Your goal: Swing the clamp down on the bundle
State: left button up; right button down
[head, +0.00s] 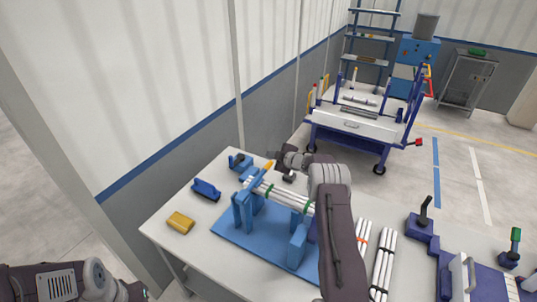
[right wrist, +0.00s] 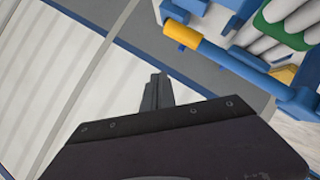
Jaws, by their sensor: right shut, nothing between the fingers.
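The bundle of white pipes (head: 284,195) with green bands lies in a blue cradle (head: 243,210) on the table. The clamp, a blue bar with an orange-yellow grip (head: 268,166), is at the bundle's left end; its grip also shows in the right wrist view (right wrist: 182,34). The bar crosses near the pipe ends, but I cannot tell whether it presses on them. My right gripper (head: 275,156) is shut and empty just beyond the grip; its fingers (right wrist: 156,92) show apart from the clamp in the wrist view. My left gripper (head: 140,291) is barely visible at the bottom edge.
A yellow block (head: 180,222) and a blue part (head: 206,190) lie on the table's left side. A wall runs behind the table. A cart (head: 355,130) stands beyond.

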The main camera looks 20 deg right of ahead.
jog(key=f+b, duration=0.1)
jog(key=f, duration=0.1)
jog(key=f+b, duration=0.2)
jog(key=d+f+b, duration=0.1)
jog(key=f, duration=0.1)
jog(key=shift+w+d+f+b, duration=0.1)
jog(key=shift+w+f+b, duration=0.05)
jog(key=shift+w+b, duration=0.2)
jog(key=shift+s+f, duration=0.1)
jog(key=shift+f, duration=0.1)
jog(key=shift+s+d+r, duration=0.15)
jog(key=shift+s+r, duration=0.05)
jog(key=shift+s, duration=0.2)
jog(key=b, duration=0.2)
send_near(270, 164)
jog(key=s+r, duration=0.2)
jog(key=shift+w+d+f, duration=0.1)
jog(key=shift+w, duration=0.15)
